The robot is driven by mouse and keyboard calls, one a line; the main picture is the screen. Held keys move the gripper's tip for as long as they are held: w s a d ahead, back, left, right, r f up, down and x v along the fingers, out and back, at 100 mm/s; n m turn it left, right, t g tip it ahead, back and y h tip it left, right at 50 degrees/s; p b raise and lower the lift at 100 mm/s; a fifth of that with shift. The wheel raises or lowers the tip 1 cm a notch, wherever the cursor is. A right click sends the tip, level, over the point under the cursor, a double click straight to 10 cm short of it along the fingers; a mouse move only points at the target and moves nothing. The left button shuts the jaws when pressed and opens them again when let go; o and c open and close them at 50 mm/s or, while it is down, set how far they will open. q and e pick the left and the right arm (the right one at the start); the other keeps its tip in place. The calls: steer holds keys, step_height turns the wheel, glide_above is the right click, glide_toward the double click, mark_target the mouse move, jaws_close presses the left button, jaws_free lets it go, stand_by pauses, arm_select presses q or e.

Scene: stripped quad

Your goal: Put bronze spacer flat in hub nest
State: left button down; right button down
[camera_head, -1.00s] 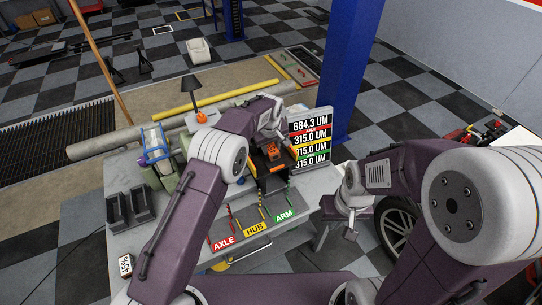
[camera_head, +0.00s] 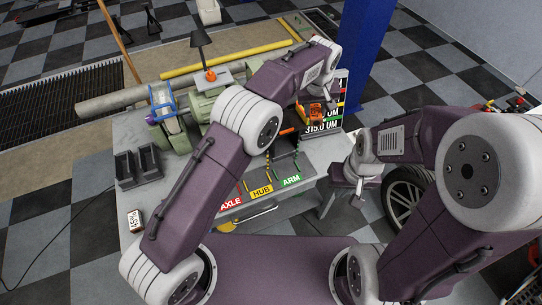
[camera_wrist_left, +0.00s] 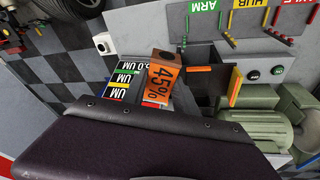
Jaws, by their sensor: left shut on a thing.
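My left gripper (camera_head: 318,104) is at the back right of the bench, in front of the display board. It is shut on an orange block (camera_head: 314,112). In the left wrist view this orange block (camera_wrist_left: 162,79) carries a black "45%" mark. I cannot tell whether it is the bronze spacer; no other spacer is clear. The yellow HUB label (camera_head: 262,190) is on the front edge, between red AXLE and green ARM; the HUB label (camera_wrist_left: 250,3) also shows in the left wrist view. The hub nest is unclear. My right gripper (camera_head: 358,190) hangs right of the bench; its jaw opening is unclear.
The display board (camera_head: 325,129) stands behind the left gripper, partly hidden. Black bins (camera_head: 138,165) and a green machine (camera_head: 205,103) stand on the left and back of the bench. A blue post (camera_head: 366,55) is behind.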

mark_target(313, 119)
arm_select(q)
steer(key=s+f+m, duration=0.2)
steer(key=m, duration=0.2)
steer(key=shift+s+a+f+m+g+h, duration=0.3)
steer(key=shift+s+f+g+h, duration=0.1)
steer(key=s+a+f+m+g+b, duration=0.1)
steer(key=s+a+f+m+b, duration=0.4)
steer(key=b, duration=0.7)
steer(key=s+a+f+m+b, duration=0.35)
steer(key=s+f+b, duration=0.35)
steer(key=b, duration=0.5)
steer(key=shift+m+h, duration=0.3)
steer(key=shift+m, duration=0.05)
steer(key=w+a+f, duration=0.1)
steer(key=a+f, duration=0.1)
steer(key=a, duration=0.1)
steer(key=w+a+f+b, duration=0.1)
steer(key=w+a+f, duration=0.1)
steer(key=a+f, duration=0.1)
steer(key=w+a+f+b, duration=0.1)
steer(key=a+f, duration=0.1)
steer(key=a, duration=0.2)
steer(key=shift+w+f, duration=0.2)
steer(key=shift+w, duration=0.1)
step_height(313, 119, down, 4)
steer(key=shift+f+b, duration=0.1)
steer(key=shift+b, duration=0.6)
